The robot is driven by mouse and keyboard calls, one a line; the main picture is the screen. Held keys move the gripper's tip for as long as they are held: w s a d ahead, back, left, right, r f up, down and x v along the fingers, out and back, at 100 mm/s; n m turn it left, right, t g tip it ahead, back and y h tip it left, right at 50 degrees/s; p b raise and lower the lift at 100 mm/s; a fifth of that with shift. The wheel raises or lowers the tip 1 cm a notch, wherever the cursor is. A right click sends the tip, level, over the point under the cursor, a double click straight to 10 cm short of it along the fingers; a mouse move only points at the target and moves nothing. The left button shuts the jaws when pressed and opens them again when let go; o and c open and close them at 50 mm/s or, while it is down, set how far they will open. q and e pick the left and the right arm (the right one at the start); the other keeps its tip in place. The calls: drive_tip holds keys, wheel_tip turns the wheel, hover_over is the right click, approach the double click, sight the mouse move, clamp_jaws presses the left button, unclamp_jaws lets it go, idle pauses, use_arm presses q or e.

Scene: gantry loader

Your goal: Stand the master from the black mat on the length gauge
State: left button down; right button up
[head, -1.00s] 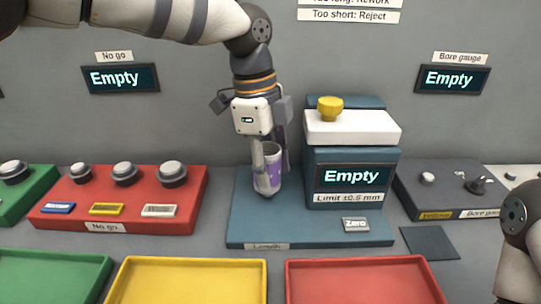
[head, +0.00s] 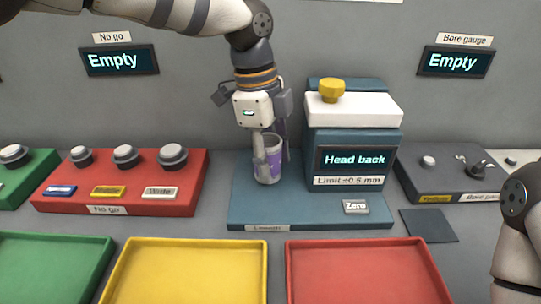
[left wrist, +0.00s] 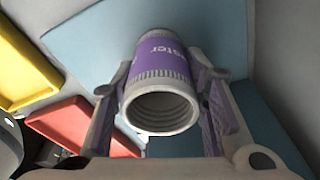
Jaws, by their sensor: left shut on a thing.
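The master is a grey hollow cylinder with a purple band (head: 275,164), held upright by my left gripper (head: 270,155) over the left part of the length gauge's blue base (head: 300,212). In the left wrist view the master (left wrist: 160,85) sits between both fingers, its open threaded end facing the camera. Whether its bottom touches the base cannot be told. The length gauge (head: 352,135) has a white head, a yellow knob and a display reading "Head back". The black mat (head: 429,225) is bare. My right gripper is not in view; only part of my right arm shows.
A grey Zero button (head: 356,207) is on the base's front right. Yellow (head: 190,243) and red (head: 360,243) trays stand in front, a green tray (head: 50,236) at left. The red no-go block (head: 190,185) is left, the bore gauge block (head: 440,180) right.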

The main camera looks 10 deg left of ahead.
use_arm(q)
drive_tip(key=c, duration=0.9)
unclamp_jaws()
drive_tip(key=shift+o, duration=0.2)
wheel_tip(320, 180, up, 12)
drive_tip(key=a, duration=0.1)
drive_tip(key=shift+a, duration=0.4)
drive_tip(key=shift+w+f, duration=0.1)
